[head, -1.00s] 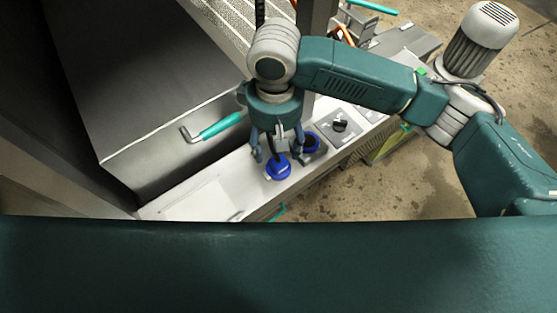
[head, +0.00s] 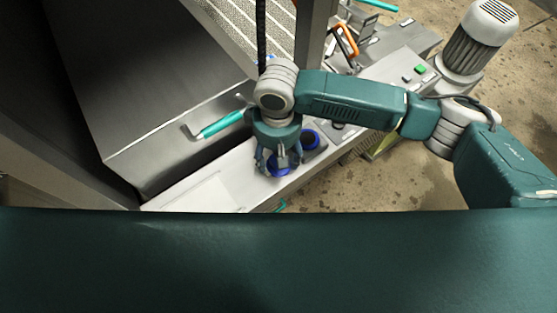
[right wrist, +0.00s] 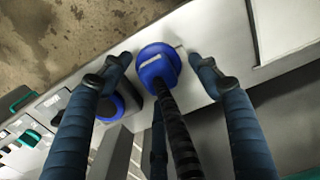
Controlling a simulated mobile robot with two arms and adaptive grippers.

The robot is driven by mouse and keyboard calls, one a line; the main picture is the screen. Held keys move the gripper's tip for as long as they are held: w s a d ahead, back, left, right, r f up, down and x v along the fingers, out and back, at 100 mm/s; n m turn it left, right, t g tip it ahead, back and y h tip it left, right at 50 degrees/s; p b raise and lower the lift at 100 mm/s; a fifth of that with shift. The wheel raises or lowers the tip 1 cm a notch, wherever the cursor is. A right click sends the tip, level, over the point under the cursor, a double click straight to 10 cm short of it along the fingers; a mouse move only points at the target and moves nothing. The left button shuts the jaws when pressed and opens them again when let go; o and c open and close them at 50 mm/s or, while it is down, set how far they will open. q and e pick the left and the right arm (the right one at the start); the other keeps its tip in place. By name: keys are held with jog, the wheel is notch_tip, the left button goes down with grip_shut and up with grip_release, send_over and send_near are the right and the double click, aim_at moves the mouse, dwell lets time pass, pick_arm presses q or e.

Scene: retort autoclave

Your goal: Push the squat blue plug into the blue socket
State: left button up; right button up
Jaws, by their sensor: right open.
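The squat blue plug (head: 278,170) is on the pale bench top, partly covered by my right gripper in the head view. In the right wrist view the plug (right wrist: 152,57) has a pale mark on it, and a dark ribbed cable runs from it toward the camera. My right gripper (head: 279,162) is lowered over the plug. Its fingers (right wrist: 159,63) are open, one on each side of the plug, with gaps visible. The blue socket (head: 311,138) lies just right of the plug in the head view; in the wrist view the socket (right wrist: 113,104) is partly hidden behind a finger. My left gripper is not in view.
A steel cabinet with a turquoise handle (head: 221,124) stands left of the bench (head: 205,190). A control panel with a green button (head: 420,69) and a ribbed motor (head: 475,45) are at the upper right. The bench left of the plug is mostly clear.

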jog(key=shift+d+f, duration=0.2)
jog(key=shift+f, duration=1.05)
jog(key=shift+f+p, duration=0.3)
jog(key=shift+f, duration=0.2)
jog(key=c, duration=0.8)
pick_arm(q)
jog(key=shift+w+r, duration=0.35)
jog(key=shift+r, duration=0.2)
pick_arm(e)
jog(key=shift+c, duration=0.2)
jog(key=shift+a+r, duration=0.1)
jog(key=shift+r, duration=0.05)
pick_arm(q)
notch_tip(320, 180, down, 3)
jog(key=b, duration=0.2)
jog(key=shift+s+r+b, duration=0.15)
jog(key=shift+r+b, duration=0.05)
jog(key=shift+b, duration=0.1)
pick_arm(e)
notch_tip(320, 180, up, 20)
